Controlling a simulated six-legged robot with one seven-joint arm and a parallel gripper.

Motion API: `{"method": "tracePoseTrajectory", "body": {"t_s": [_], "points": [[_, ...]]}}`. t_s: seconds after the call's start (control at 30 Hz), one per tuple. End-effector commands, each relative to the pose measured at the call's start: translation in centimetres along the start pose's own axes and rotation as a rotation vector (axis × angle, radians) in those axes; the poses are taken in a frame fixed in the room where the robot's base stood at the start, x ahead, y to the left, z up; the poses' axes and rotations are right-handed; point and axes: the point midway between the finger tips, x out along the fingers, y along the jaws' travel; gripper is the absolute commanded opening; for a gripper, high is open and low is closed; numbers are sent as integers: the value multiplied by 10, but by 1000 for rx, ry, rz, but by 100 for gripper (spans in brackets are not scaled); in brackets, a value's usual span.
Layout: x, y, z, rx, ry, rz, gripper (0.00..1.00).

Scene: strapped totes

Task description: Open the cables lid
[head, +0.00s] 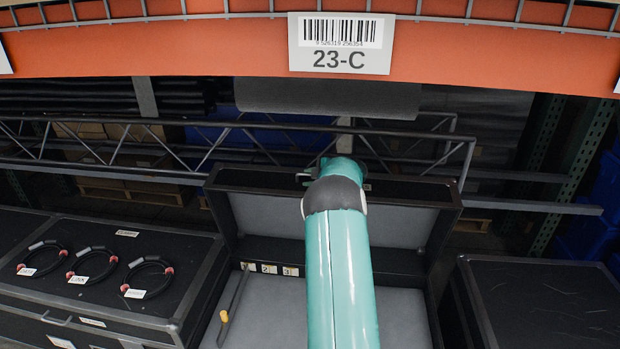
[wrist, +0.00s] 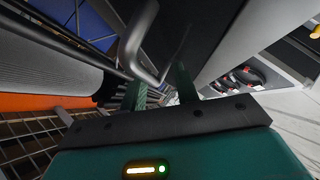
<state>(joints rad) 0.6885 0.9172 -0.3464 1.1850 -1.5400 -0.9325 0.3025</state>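A black case in the middle of the head view stands with its lid (head: 265,215) raised and tilted back, showing grey lining. Its grey-lined inside (head: 268,320) has small tags 1, 2 and 3. My teal arm reaches over it to the lid's top edge, and hides most of my gripper. In the wrist view my gripper (wrist: 158,84) has its two green fingers apart. A grey bar handle (wrist: 138,40) on the dark lid runs down beside and between them; contact is unclear. I cannot read which case is marked cables.
A closed black case (head: 120,270) at left carries three coiled cables (head: 92,264). Another closed black case (head: 545,300) stands at right. A yellow-ended stay (head: 224,316) is at the open case's left side. An orange beam (head: 180,50) with wire mesh crosses above; metal truss rails run behind.

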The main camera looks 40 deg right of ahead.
Motion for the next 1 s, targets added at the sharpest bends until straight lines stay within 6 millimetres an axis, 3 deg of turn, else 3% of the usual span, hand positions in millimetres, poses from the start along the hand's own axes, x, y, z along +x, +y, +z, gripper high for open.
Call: {"method": "tracePoseTrajectory", "body": {"t_s": [0.37, 0.53, 1.0], "points": [[1, 1, 1, 0, 1, -2, 32], [-9, 1, 1, 0, 0, -1, 32], [-106, 3, 1, 0, -1, 3, 32]]}}
